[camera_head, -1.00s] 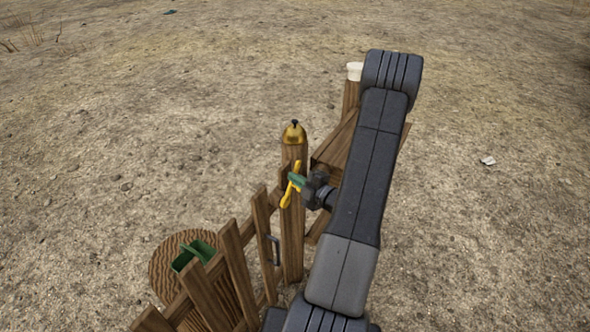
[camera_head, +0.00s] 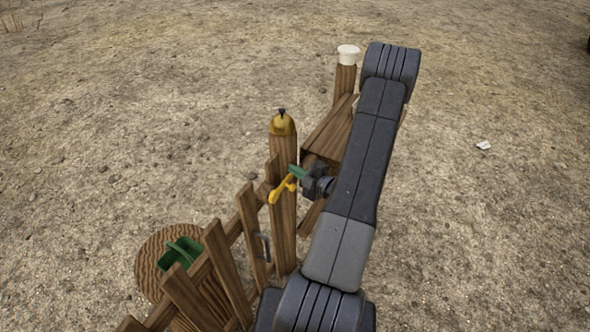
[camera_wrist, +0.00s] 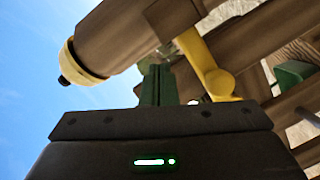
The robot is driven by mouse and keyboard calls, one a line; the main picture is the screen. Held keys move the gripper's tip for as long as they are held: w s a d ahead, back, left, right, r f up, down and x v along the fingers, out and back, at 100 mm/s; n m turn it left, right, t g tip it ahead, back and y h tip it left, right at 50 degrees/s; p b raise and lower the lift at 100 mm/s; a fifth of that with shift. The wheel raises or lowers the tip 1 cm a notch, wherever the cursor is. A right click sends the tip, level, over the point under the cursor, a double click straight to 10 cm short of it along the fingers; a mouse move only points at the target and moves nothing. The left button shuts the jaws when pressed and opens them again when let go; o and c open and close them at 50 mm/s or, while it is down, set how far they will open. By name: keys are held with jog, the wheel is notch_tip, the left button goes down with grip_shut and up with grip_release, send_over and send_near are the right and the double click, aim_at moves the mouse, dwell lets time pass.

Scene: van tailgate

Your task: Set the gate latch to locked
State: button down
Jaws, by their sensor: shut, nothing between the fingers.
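The yellow gate latch (camera_head: 279,190) is a lever on the face of the wooden post (camera_head: 283,225) with a gold cap. In the head view it slants from upper right down to lower left. It also shows in the wrist view (camera_wrist: 208,65), right of my fingers, with a rounded pivot and a broad end. My gripper (camera_head: 297,171) has green fingertips, shut with nothing between them, at the latch's upper end. In the wrist view the shut fingertips (camera_wrist: 158,84) are close beside the latch; I cannot tell whether they touch it.
The picket gate (camera_head: 215,265) with a grey handle (camera_head: 264,246) lies left of the post. A green open box (camera_head: 181,252) sits on a round wooden top (camera_head: 150,262) behind it. A white-capped post (camera_head: 346,75) and rails stand behind my arm. The ground beyond is open.

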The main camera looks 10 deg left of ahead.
jog(key=shift+w+d+f+b, duration=0.1)
jog(key=shift+w+f+b, duration=0.1)
jog(key=shift+f, duration=0.2)
jog(key=shift+w+f+b, duration=0.15)
jog(key=shift+f+b, duration=0.05)
jog(key=shift+f, duration=0.2)
